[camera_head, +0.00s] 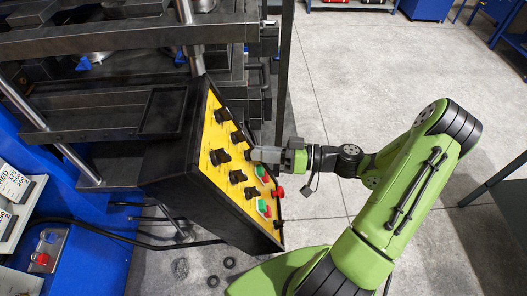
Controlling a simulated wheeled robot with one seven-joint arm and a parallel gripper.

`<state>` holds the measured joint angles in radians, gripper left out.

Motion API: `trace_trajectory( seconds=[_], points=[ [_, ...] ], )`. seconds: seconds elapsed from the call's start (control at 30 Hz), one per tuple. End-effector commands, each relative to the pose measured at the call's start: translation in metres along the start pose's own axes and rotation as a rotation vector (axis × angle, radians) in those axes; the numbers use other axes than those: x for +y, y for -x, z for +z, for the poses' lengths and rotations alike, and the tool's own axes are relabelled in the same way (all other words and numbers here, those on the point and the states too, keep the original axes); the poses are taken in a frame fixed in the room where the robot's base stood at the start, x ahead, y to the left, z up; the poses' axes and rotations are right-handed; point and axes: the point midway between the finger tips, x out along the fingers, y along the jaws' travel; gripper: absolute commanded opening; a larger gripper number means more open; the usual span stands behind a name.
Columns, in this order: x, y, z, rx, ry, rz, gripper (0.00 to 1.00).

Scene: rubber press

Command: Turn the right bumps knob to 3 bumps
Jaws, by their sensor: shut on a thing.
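A yellow control panel (215,136) on a black slanted box faces right and carries several black knobs. My gripper (256,154) is at the panel's right side, shut on a black knob (248,155) that it partly hides. The labels are too small to read, so I cannot tell from print which one is the right bumps knob, nor its setting. Other black knobs stand close by: one at the top (222,115), one just above my gripper (237,137), and one to the left (219,156).
The dark press frame (110,40) rises behind the panel. A dark table edge (495,180) is at the right. Grey floor (340,80) lies open beyond my arm.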

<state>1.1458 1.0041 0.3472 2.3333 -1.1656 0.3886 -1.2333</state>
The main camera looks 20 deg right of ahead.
Motion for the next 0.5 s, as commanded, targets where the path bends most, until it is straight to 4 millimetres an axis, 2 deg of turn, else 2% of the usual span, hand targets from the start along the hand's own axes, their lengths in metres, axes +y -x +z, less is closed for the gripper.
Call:
trace_trajectory(
  seconds=[0.2,0.5],
  points=[
    [-0.0015,-0.0002,-0.0011,0.0,-0.122,0.046,0.0],
    [-0.0016,-0.0003,-0.0008,0.0,-0.209,0.079,0.0]
  ],
)
